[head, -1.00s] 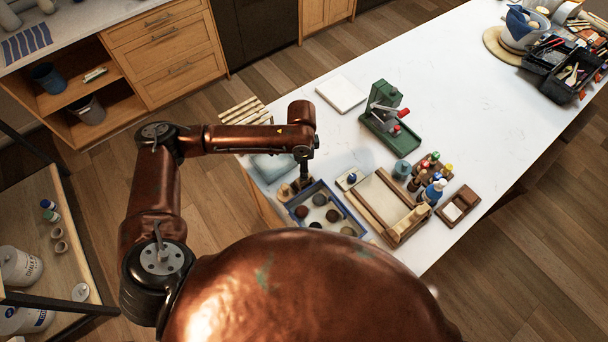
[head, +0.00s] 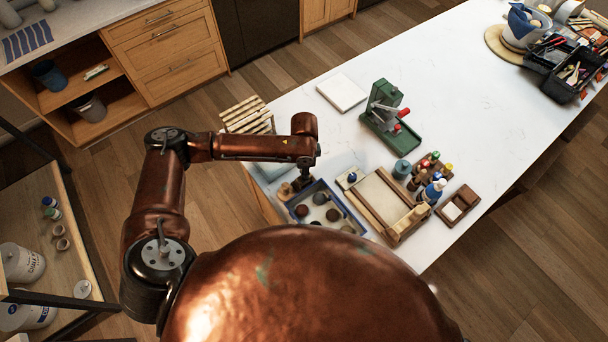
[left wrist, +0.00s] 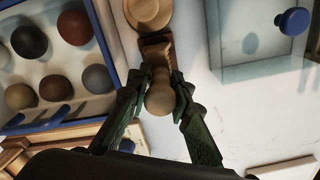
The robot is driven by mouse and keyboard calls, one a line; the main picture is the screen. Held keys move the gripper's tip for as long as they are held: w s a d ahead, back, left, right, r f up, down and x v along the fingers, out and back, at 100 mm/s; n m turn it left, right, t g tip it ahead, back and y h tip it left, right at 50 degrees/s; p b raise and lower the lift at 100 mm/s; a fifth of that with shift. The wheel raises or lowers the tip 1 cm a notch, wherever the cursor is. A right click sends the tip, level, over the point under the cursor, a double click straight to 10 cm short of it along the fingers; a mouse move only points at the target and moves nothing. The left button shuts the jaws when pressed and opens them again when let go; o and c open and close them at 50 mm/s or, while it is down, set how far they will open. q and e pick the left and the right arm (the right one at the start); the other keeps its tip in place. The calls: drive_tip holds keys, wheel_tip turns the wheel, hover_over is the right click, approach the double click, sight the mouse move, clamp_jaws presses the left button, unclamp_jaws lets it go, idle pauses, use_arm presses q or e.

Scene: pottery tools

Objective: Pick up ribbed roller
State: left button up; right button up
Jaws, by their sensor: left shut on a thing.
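In the left wrist view a wooden piece with a rounded pale knob end (left wrist: 160,97) and a darker brown part (left wrist: 157,50) lies between the fingers of my left gripper (left wrist: 161,88). It appears to be the ribbed roller, though its ribs are hard to make out. The fingers are shut on the knob end from both sides. A round wooden piece (left wrist: 149,12) is just beyond the brown part. In the head view my left gripper (head: 301,185) is low at the table's near left corner, beside the blue-edged tray; the roller is too small to make out clearly there. My right gripper is not in view.
The blue-edged tray (head: 347,233) holds several round balls. A wooden-framed board (head: 380,197), several bottles (head: 433,190) and a green press (head: 384,120) stand to its right. A slatted rack (head: 245,115) is behind my left arm.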

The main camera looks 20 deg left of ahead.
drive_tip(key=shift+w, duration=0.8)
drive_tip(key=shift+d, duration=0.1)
